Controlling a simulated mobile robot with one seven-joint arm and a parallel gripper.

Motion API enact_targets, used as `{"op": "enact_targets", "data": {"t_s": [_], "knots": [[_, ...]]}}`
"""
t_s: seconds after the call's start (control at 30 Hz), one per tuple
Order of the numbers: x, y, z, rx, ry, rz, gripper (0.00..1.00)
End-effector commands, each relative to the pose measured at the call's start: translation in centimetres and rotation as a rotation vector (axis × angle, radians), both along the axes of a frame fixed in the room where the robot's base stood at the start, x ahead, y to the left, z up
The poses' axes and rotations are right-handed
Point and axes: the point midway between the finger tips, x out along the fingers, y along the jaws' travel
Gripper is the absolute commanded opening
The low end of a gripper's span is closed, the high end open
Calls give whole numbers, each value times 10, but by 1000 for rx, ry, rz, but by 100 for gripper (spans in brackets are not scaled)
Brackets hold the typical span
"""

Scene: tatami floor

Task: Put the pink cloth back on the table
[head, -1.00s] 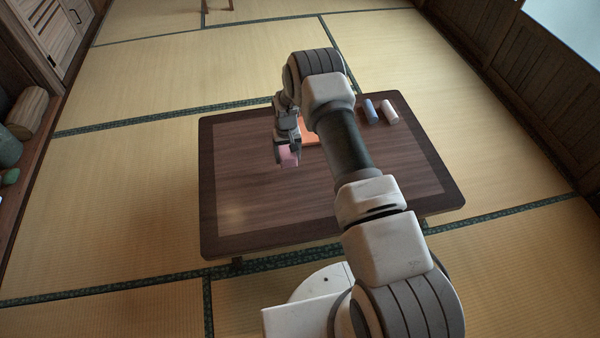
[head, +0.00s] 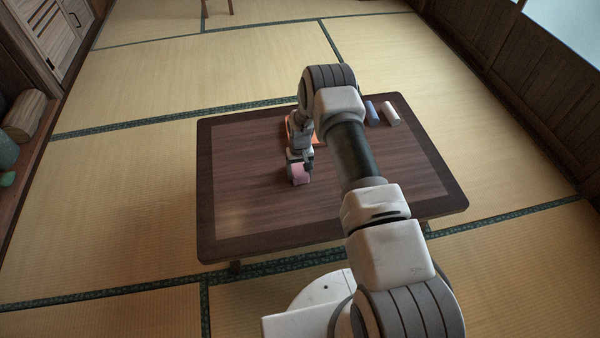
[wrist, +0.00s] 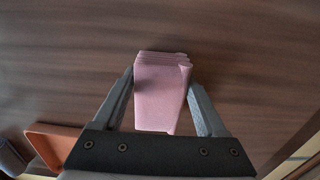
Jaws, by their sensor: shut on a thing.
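The pink cloth (wrist: 161,95) is folded into a small stack and sits between the two fingers of my gripper (wrist: 160,100) in the wrist view. My gripper is shut on it. In the head view the pink cloth (head: 300,174) shows at the end of my gripper (head: 300,162), low over the middle of the dark wooden table (head: 240,222). I cannot tell whether the cloth touches the tabletop. Part of the cloth is hidden by my gripper in the head view.
An orange tray (wrist: 52,143) lies on the table behind my gripper, partly hidden by my arm in the head view. The table's left and front parts are clear.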

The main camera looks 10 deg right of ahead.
Motion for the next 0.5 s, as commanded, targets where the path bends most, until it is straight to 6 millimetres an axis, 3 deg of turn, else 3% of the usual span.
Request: {"op": "enact_targets", "data": {"t_s": [0.03,0.17,0.5], "knots": [[0,0,-2,0,1,0,76],[0,0,-1,0,0,0,99],[0,0,6,0,-1,0,100]]}}
